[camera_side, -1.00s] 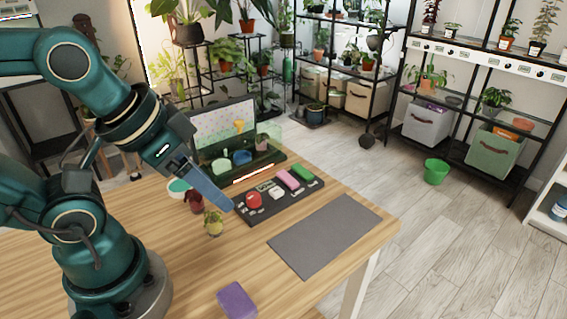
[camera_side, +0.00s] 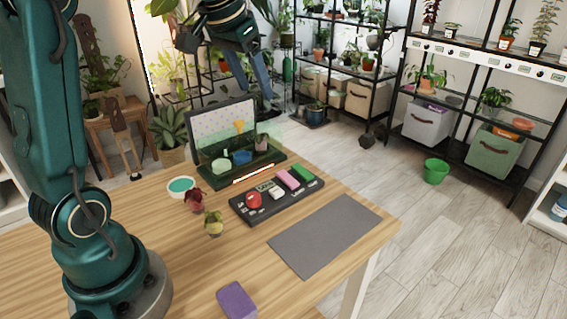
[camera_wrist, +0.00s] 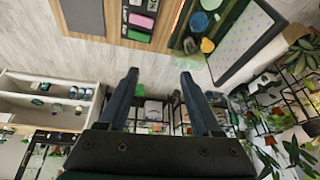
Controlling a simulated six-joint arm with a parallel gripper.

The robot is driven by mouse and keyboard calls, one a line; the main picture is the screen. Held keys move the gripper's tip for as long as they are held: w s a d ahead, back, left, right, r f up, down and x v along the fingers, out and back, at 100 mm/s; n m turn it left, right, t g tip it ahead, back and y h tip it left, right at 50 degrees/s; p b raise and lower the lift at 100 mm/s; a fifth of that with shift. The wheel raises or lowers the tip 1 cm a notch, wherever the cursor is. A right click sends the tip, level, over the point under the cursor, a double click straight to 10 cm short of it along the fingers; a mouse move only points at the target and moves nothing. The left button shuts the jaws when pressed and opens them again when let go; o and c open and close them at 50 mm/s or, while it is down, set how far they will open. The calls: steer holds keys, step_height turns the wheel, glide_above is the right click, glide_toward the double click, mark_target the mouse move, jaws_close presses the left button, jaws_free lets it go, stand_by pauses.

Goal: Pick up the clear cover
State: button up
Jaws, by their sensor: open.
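The clear cover (camera_side: 273,131) is a see-through, greenish box shape standing over the dark green tray (camera_side: 216,184), in front of a dotted board. Blue, pale green and yellow items show through it. In the side view my gripper (camera_side: 265,98) hangs just above and behind the cover, pointing down. In the wrist view my gripper (camera_wrist: 159,74) is open and empty, with bare floor between its fingers. The green tray (camera_wrist: 180,35) shows there at the top right, past the fingertips.
A dark tray (camera_side: 248,215) with red, white, pink and green items lies beside the green one. A grey mat (camera_side: 325,235), a purple block (camera_side: 236,300), two small potted plants and a white-rimmed teal bowl (camera_side: 181,186) sit on the table. The dotted board (camera_side: 222,121) stands upright behind.

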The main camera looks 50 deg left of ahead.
steer(key=n, duration=0.1)
glide_toward(239, 121)
steer(key=w+d, duration=0.3)
steer(key=d, duration=0.1)
steer(key=shift+n+g, duration=0.8)
steer(key=a+f, duration=0.2)
steer(key=a, duration=0.1)
steer(key=a+f, duration=0.1)
steer(key=shift+s+a+f, duration=0.1)
steer(key=shift+s+a, duration=0.1)
steer(key=shift+s, duration=0.1)
steer(key=shift+a+f, duration=0.2)
steer(key=shift+f, duration=0.1)
steer(key=shift+x, duration=2.25)
steer(key=shift+d, duration=0.15)
jaws_close()
